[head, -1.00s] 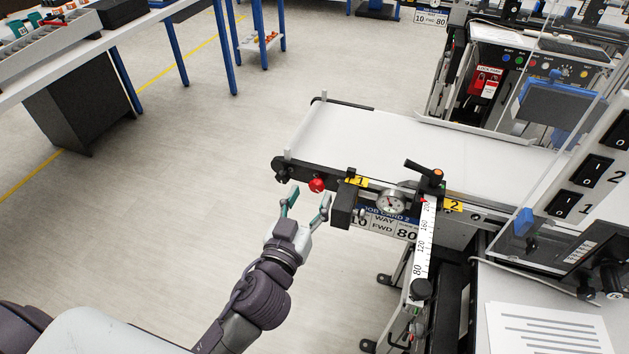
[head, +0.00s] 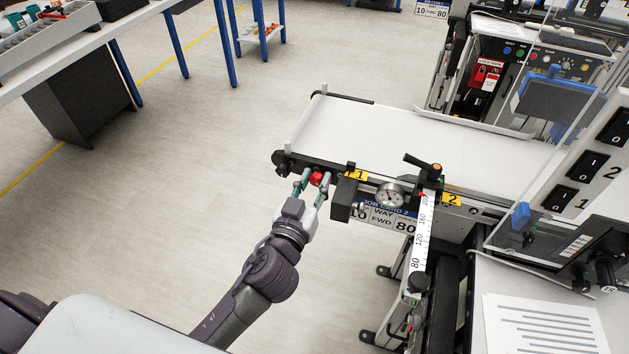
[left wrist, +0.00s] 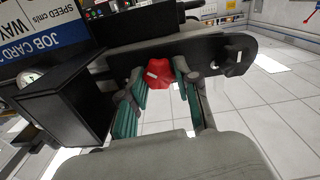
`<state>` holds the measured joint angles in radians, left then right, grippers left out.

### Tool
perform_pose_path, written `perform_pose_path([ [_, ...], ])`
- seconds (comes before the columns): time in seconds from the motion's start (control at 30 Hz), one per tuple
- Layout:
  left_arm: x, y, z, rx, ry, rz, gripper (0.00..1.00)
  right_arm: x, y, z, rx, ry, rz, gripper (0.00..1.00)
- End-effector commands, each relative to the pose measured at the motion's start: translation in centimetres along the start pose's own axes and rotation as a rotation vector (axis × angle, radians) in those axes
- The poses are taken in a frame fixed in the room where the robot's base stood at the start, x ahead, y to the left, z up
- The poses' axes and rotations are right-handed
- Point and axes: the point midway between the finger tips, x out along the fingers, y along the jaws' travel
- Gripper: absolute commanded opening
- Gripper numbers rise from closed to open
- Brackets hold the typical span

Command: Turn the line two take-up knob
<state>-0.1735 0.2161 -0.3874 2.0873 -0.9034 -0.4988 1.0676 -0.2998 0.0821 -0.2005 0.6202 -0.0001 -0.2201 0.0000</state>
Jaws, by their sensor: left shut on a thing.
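The red take-up knob (head: 317,178) sits on the near side rail of the white belt conveyor (head: 400,135), close to its left end. In the left wrist view the red knob (left wrist: 161,76) is lobed, with a small pale mark. My left gripper (head: 314,182) is shut on the knob. In the left wrist view its green-padded fingers (left wrist: 163,84) stand on either side of the knob. A black knob (left wrist: 238,58) is on the same rail nearer the end. My right gripper is not in view.
A black box (head: 343,198) juts out just right of the gripper, beside a dial gauge (head: 389,194). Yellow tags 1 (head: 357,175) and 2 (head: 452,199) mark the rail. The floor left of the conveyor is clear.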

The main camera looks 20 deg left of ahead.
Motion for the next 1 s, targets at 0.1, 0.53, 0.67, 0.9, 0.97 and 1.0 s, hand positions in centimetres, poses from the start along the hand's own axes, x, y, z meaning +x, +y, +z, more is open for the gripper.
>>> perform_pose_path([
  [0.1,0.0,0.0,0.0,0.007,0.000,-0.001,0.00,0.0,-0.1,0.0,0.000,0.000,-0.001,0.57],
  [0.53,0.0,0.1,-0.1,0.214,-0.001,-0.001,0.00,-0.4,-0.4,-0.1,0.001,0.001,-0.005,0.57],
  [0.67,0.0,0.1,-0.1,0.326,-0.001,-0.001,0.00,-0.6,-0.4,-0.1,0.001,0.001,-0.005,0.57],
  [0.9,0.0,0.2,-0.1,0.525,0.000,-0.001,0.00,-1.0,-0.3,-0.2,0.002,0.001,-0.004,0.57],
  [0.97,0.0,0.2,-0.1,0.570,0.000,0.000,0.00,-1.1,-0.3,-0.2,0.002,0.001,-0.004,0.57],
  [1.0,0.0,0.2,-0.1,0.597,0.000,0.000,0.00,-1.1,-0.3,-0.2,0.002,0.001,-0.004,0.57],
])
